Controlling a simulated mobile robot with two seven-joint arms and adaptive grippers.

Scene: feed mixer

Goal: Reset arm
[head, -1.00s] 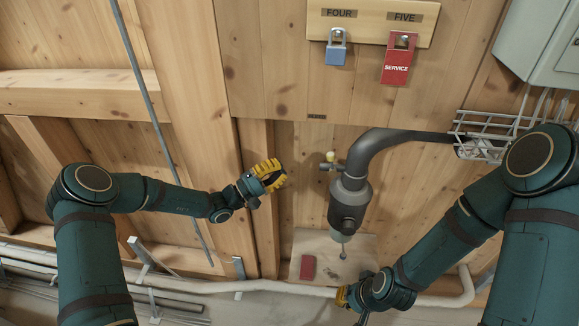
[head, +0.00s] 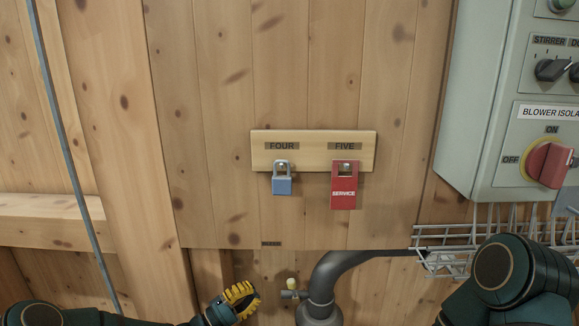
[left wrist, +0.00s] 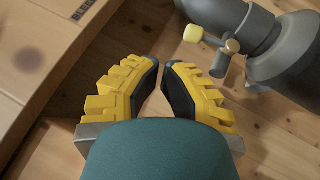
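My left gripper (head: 238,301) is at the bottom of the head view, left of a dark grey pipe (head: 330,277). In the left wrist view its two yellow-backed fingers (left wrist: 163,66) lean towards each other at the tips. A narrow gap shows between the tips, and nothing is held there. A grey pipe fitting with a small pale yellow knob (left wrist: 194,33) is beyond the fingertips to the right. My right arm (head: 510,285) shows at the lower right of the head view. Its gripper is below the frame.
A blue padlock (head: 282,184) and a red SERVICE padlock (head: 343,192) hang on a wooden board (head: 313,139). A grey control box (head: 470,120) with a red isolator switch (head: 549,165) is at the right. A white wire basket (head: 447,262) is below it. The wall between is clear.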

